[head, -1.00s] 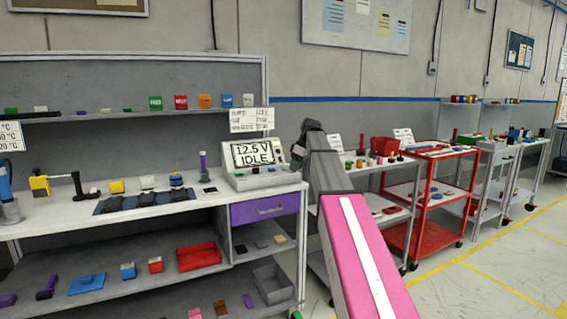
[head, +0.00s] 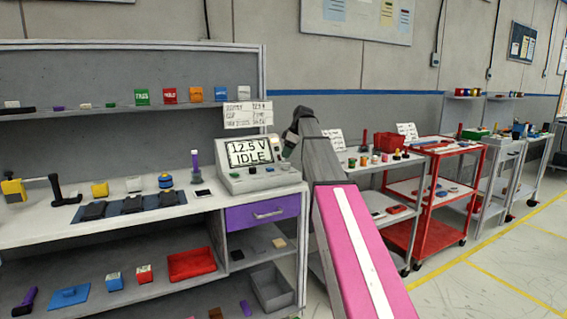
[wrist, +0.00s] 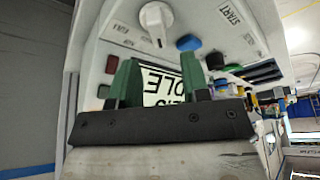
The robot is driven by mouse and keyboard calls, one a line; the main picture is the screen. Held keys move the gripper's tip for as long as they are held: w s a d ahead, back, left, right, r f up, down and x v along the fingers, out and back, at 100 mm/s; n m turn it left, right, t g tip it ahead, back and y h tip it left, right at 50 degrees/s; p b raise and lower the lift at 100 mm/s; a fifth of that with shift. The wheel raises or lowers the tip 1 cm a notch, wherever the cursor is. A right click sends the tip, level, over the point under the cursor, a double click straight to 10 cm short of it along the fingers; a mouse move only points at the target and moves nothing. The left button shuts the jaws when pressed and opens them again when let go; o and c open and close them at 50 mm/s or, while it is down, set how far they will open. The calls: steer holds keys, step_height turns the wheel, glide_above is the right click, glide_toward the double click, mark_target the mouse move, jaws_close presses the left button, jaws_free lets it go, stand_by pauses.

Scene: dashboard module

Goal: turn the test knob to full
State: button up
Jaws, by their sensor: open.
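The tester (head: 262,180) is a pale sloped box on the right end of the bench, with a screen (head: 250,153) reading "12.5 V IDLE". In the wrist view the white round knob (wrist: 156,18) with a pointer is at the top, on the pale panel, with small labels around it. A blue button (wrist: 189,43) and a "START" label (wrist: 230,14) are to its right. My gripper (wrist: 162,78) is open and empty, its green fingers apart below the knob in the picture and not around it. The screen shows upside down between the fingers.
The bench (head: 40,230) holds dark pads and small parts left of the tester. A purple drawer (head: 262,211) is under it. A paper sign (head: 248,114) hangs above it. A red cart (head: 433,200) stands farther right, with open floor in front.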

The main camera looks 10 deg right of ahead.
mark_target(286, 166)
steer(key=shift+x, duration=2.45)
steer(key=c, duration=0.5)
steer(key=shift+c, duration=0.2)
